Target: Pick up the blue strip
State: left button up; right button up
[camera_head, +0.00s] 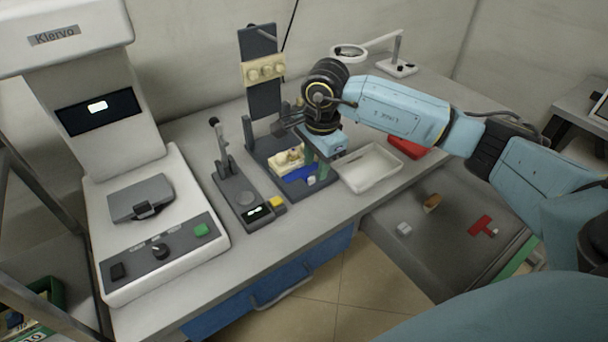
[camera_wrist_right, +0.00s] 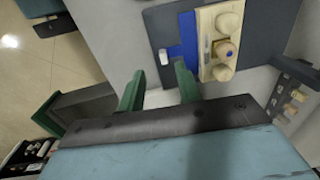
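The blue strip (camera_head: 300,174) lies on the dark base plate of the stand (camera_head: 262,152), in front of a cream block with round knobs (camera_head: 287,159). In the right wrist view the blue strip (camera_wrist_right: 188,35) shows beside the cream block (camera_wrist_right: 216,58), which may cover part of it. My right gripper (camera_head: 316,165) has green fingers and is at the right end of the strip. In the right wrist view the right gripper (camera_wrist_right: 160,68) is open, with a gap between its fingers and nothing held. Contact with the strip cannot be told. My left gripper is not in view.
A small white peg (camera_wrist_right: 164,57) stands near the fingers. A white tray (camera_head: 368,168) is right of the stand, with a red object (camera_head: 408,147) behind it. A lever device (camera_head: 238,190) stands to the left, beside a large white machine (camera_head: 150,260). The upright column (camera_head: 262,95) rises behind.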

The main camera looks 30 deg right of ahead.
aim_at(312, 178)
jog(key=f, duration=0.2)
jog(key=w+f, duration=0.1)
jog(key=f, duration=0.1)
jog(key=shift+a+f+b, duration=0.1)
jog(key=shift+f+b, duration=0.2)
grip_shut()
